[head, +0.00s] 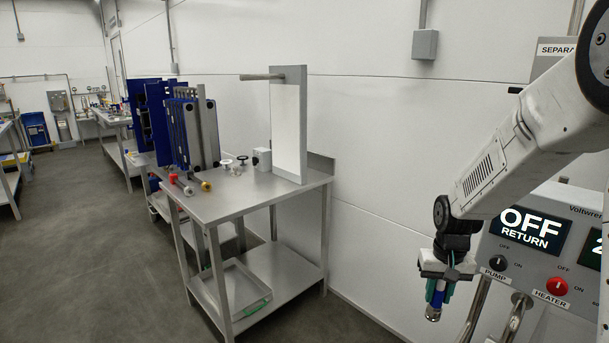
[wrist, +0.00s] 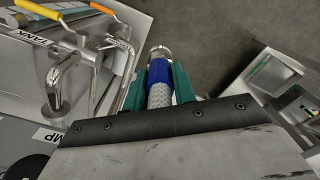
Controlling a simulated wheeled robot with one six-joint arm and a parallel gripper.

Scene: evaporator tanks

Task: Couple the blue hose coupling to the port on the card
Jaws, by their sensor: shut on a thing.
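My gripper (head: 436,290) hangs at the right of the head view, in front of the control panel, with its green fingers shut on the blue hose coupling (head: 438,299). In the wrist view my gripper (wrist: 163,82) has one green finger on each side of the blue coupling (wrist: 158,69). The coupling's bare metal end (wrist: 159,53) points away from my wrist, and grey braided hose (wrist: 160,97) shows behind the blue sleeve. The coupling is held in free air, apart from the pipes. I cannot make out a card or tell which port is meant.
Bent metal pipes (wrist: 72,75) with TANK labels and orange and yellow handles (wrist: 102,9) stand left in the wrist view. The control panel (head: 529,262) reads OFF RETURN. A steel table (head: 235,200) with plates stands centre-left. Open floor (head: 90,250) lies left.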

